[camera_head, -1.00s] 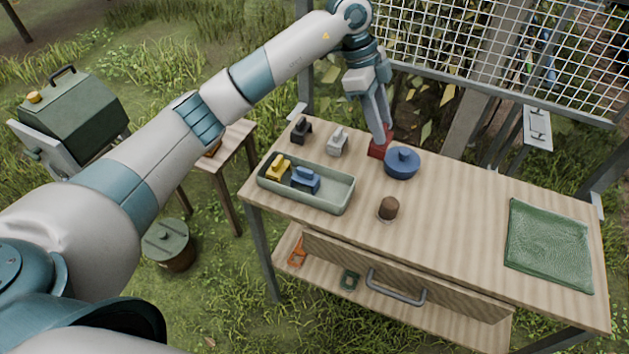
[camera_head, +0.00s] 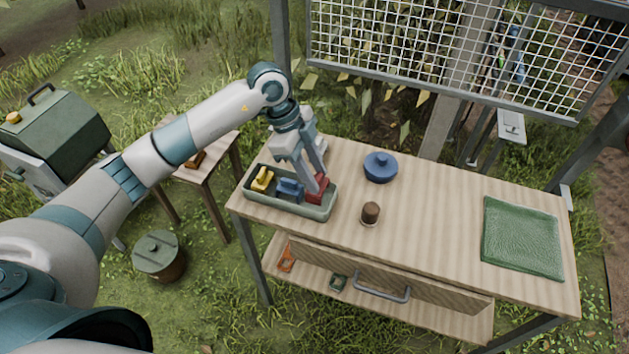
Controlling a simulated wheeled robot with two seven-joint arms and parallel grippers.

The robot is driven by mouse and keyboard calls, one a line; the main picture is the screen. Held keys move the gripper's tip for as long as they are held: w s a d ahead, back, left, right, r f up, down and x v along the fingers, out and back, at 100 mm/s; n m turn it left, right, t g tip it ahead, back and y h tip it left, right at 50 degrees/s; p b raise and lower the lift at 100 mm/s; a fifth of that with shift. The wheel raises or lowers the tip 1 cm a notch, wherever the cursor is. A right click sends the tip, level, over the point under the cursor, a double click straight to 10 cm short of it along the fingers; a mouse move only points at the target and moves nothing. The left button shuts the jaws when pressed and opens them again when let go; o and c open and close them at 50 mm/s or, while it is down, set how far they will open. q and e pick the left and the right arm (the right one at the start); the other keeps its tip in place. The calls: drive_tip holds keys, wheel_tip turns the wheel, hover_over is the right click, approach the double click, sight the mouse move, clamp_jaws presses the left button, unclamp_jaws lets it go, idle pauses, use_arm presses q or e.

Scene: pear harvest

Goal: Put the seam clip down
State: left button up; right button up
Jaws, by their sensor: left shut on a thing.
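My left gripper (camera_head: 316,182) is shut on a red clip (camera_head: 317,190), which I take to be the seam clip. The clip is at the right end of the pale green tray (camera_head: 316,211), within its outline. I cannot tell whether it touches the tray floor. A yellow clip (camera_head: 262,179) and a blue clip (camera_head: 290,190) sit in the tray to its left. My left forearm and gripper hide part of the table behind the tray. My right gripper is not in view.
A green cloth (camera_head: 522,238) lies at the right. The table middle is clear. A wire mesh (camera_head: 470,45) rises behind.

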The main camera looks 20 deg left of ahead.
sight(323, 182)
use_arm(q)
drive_tip(key=shift+f+p, duration=0.3)
drive_tip(key=shift+f, duration=0.15)
wheel_tip(323, 182, down, 2)
drive_tip(key=shift+p, duration=0.5)
drive_tip(key=shift+f, duration=0.55)
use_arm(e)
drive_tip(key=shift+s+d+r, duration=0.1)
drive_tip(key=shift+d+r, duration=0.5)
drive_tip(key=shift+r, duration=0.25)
use_arm(q)
drive_tip(key=o, duration=1)
drive_tip(key=shift+o, duration=0.2)
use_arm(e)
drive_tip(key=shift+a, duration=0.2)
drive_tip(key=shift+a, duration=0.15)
use_arm(q)
drive_tip(key=shift+r, duration=0.1)
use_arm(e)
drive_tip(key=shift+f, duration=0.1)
